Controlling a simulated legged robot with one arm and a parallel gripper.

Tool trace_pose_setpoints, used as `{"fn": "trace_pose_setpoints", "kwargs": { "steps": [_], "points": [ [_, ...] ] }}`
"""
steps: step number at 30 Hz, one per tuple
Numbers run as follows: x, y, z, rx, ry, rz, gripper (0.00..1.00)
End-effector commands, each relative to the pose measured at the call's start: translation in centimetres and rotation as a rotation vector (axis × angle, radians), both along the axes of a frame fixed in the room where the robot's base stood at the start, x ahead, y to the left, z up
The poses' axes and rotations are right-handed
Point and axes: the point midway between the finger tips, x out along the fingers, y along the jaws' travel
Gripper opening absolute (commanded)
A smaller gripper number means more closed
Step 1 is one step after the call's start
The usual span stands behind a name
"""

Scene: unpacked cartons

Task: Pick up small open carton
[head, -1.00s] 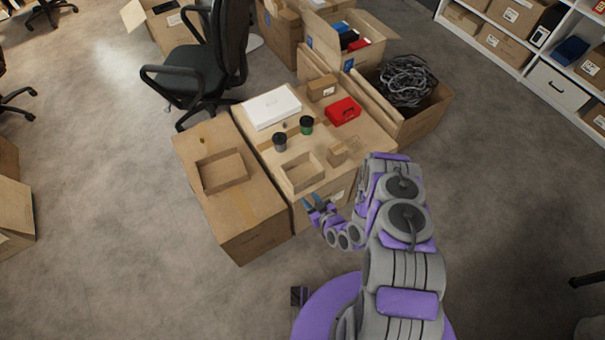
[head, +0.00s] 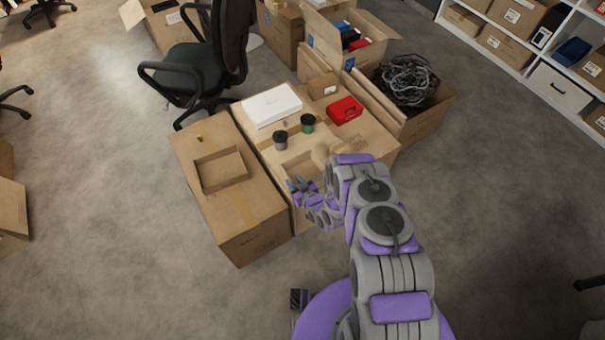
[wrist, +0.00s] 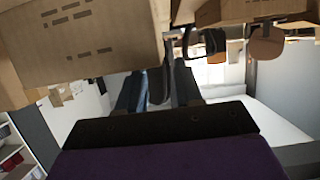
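A small open carton (head: 295,164) sits on the large carton (head: 370,142), just beyond my gripper (head: 295,184) in the head view; its near side is partly hidden by my gripper and arm. Another shallow open carton shape (head: 222,170) shows on top of the long carton (head: 247,208) to the left. My gripper is at the near edge of the large carton, its two fingers a little apart with nothing clearly held. In the wrist view the fingers (wrist: 160,88) show a narrow gap, and a printed cardboard face (wrist: 80,45) fills the upper left.
Two lidded cups, grey (head: 280,140) and green (head: 307,123), stand behind the small carton. A white box (head: 272,105), a red case (head: 345,109) and a small brown box (head: 322,86) lie farther back. A carton of cables (head: 408,80) stands right. Floor is clear in front.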

Motion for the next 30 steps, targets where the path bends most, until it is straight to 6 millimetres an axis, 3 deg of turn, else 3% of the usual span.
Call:
{"fn": "trace_pose_setpoints", "kwargs": {
  "steps": [10, 18, 28, 30],
  "points": [
    [3.1, 2.8, -1.8, -0.001, -0.003, 0.002, 0.35],
    [3.4, 2.9, -1.7, -0.001, 0.000, 0.000, 0.34],
    [3.4, 2.8, -1.7, 0.000, 0.000, 0.000, 0.03],
    [3.4, 2.8, -1.7, -0.001, 0.000, 0.000, 0.00]
  ]
}}
